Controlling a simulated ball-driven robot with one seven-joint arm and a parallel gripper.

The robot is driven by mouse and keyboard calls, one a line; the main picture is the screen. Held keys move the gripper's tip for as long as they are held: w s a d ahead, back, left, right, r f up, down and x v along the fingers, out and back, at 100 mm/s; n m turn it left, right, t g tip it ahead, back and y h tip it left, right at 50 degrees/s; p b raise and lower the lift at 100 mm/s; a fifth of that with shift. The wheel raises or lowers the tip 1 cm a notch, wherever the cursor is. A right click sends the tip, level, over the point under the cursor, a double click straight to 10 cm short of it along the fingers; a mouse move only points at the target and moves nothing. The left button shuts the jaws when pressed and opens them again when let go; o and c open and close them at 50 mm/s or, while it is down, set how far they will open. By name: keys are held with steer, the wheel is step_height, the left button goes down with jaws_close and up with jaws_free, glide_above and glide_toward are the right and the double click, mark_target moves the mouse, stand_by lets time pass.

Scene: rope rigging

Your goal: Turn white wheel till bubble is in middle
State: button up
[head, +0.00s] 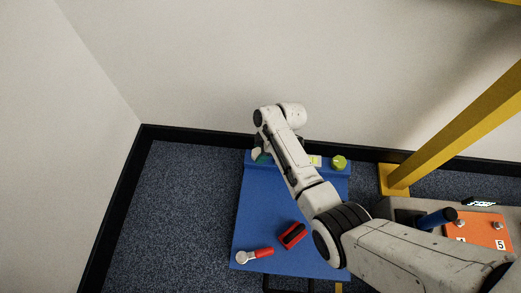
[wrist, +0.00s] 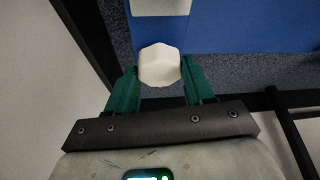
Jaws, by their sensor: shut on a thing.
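The white wheel (wrist: 160,66) is a faceted white knob between the two green fingers of my gripper (wrist: 157,75) in the wrist view. The fingers are shut on its sides. In the head view, my gripper (head: 261,157) is at the back left corner of the blue table, mostly hidden by my arm, with a bit of green finger showing. The bubble is too small to make out.
A yellow-green knob (head: 339,162) sits at the back right of the blue table (head: 262,205). A red-handled tool (head: 257,253) and a red and black block (head: 292,235) lie near its front. A yellow post (head: 450,135) stands to the right. The wall is close behind.

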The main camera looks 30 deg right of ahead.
steer(key=shift+s+m+p, duration=0.1)
steer(key=shift+m+p, duration=0.3)
steer(key=shift+p, duration=0.1)
steer(key=shift+r+m+t+p, duration=0.15)
steer(key=shift+m+t+p, duration=0.25)
steer(key=shift+m+p, duration=0.3)
steer(key=m+t+h+p, duration=0.1)
steer(key=m+p, duration=0.1)
steer(key=m, duration=0.1)
steer(key=shift+s+a+p, duration=0.15)
steer(key=shift+p, duration=0.15)
steer(key=m+h+p, duration=0.1)
steer(key=m, duration=0.2)
steer(key=shift+a+m+t+p, duration=0.1)
steer(key=shift+m+t+p, duration=0.2)
steer(key=shift+m, duration=0.1)
steer(key=shift+m+h+p, duration=0.4)
steer(key=shift+m+h, duration=0.3)
steer(key=shift+m, duration=0.7)
steer(key=shift+f, duration=0.2)
steer(key=o, duration=1)
steer(key=shift+o, duration=0.2)
